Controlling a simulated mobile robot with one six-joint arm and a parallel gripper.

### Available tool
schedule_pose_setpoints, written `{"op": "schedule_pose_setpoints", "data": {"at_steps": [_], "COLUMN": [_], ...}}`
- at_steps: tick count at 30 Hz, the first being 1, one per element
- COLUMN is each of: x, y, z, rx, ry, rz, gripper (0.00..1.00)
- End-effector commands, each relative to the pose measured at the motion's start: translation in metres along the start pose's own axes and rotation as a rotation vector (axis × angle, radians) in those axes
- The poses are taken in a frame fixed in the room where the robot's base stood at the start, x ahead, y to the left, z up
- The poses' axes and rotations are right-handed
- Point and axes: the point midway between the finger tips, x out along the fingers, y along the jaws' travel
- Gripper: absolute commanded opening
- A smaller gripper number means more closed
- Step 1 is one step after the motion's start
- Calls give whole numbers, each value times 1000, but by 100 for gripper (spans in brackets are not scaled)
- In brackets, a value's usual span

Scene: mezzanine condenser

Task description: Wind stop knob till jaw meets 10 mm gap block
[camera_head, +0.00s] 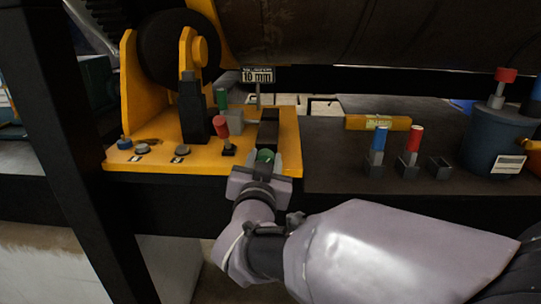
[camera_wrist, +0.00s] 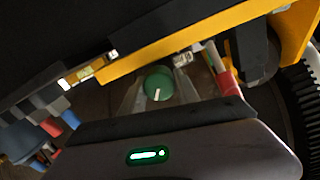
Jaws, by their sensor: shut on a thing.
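A green round knob (camera_head: 264,156) sits at the front edge of the yellow fixture plate (camera_head: 170,163). My gripper (camera_head: 264,163) is shut on this knob from the front. In the wrist view the green knob (camera_wrist: 157,84) lies between my pale fingers and shows a white pointer line running downward. Behind the knob a dark slide (camera_head: 268,132) runs back along the plate. A small sign reading "10 mm" (camera_head: 257,76) stands on a post behind it. A grey block (camera_head: 235,117) stands left of the slide. I cannot tell which part is the jaw, nor its gap.
Blue (camera_head: 377,138) and red (camera_head: 415,138) handled pieces stand in holders on the right bench. A labelled yellow bar (camera_head: 378,122) lies behind them. A dark post (camera_head: 66,130) rises at left.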

Motion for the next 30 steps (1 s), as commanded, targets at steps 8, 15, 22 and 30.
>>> {"op": "schedule_pose_setpoints", "data": {"at_steps": [8, 15, 22, 30], "x": [0, 0, 0, 0], "y": [1, 1, 1, 1], "z": [2, 1, 0, 0], "rx": [149, 208, 220, 218], "ry": [-4, -6, -7, -6], "rz": [0, 0, 0, 0], "gripper": [0, 0, 0, 47]}}
